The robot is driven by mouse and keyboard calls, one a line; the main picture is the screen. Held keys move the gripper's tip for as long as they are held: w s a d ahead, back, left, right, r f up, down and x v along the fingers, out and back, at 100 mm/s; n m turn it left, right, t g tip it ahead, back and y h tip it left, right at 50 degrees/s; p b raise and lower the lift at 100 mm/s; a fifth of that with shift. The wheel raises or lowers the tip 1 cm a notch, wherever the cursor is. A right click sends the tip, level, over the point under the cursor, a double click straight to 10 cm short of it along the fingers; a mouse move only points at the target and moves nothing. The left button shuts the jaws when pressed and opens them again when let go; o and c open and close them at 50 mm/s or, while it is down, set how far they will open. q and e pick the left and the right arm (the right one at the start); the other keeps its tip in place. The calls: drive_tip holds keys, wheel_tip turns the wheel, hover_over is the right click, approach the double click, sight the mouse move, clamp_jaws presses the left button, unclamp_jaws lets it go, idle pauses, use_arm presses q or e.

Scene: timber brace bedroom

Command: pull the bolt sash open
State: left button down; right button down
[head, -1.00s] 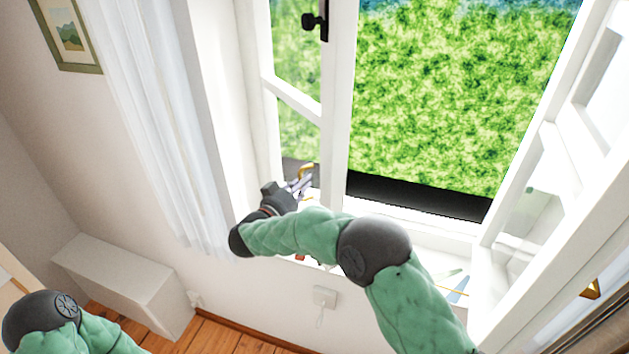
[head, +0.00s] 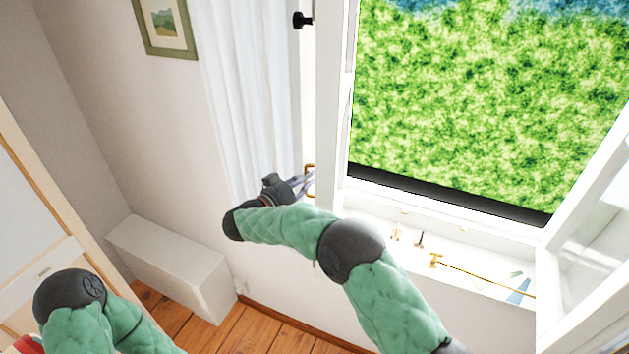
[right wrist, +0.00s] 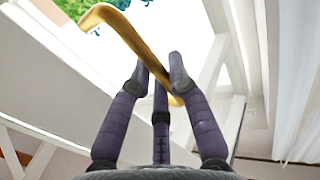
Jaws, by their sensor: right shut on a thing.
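The bolt sash (head: 327,110) is the white left sash with a black knob (head: 302,19). It stands swung inward, seen nearly edge-on, beside the curtain. A curved brass handle (head: 310,170) is low on it; it shows large in the right wrist view (right wrist: 125,35). My right gripper (head: 303,184) is at this handle. In the right wrist view its purple fingers (right wrist: 160,75) are shut on the brass bar. The fingers partly hide the bar. My left gripper is out of view; only its arm shows at lower left.
The other sash (head: 590,215) stands open at the right. The sill (head: 445,245) bears brass fittings and a brass stay bar (head: 485,278). A white curtain (head: 250,100) hangs just left of the bolt sash. A white box (head: 170,265) stands on the wooden floor by the wall.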

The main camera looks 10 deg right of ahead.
drive_tip(key=shift+w+a+m+g+h, duration=0.4)
drive_tip(key=shift+w+a+g, duration=0.3)
drive_tip(key=shift+a, duration=0.4)
drive_tip(key=shift+w+a+m+g+h, duration=0.3)
drive_tip(key=shift+w+a+m+g, duration=0.2)
drive_tip(key=shift+w+a, duration=0.5)
drive_tip(key=shift+s+a, duration=0.1)
drive_tip(key=shift+a, duration=0.05)
drive_tip(key=shift+r, duration=0.1)
drive_tip(key=c, duration=1.2)
unclamp_jaws()
drive_tip(key=v, duration=1.2)
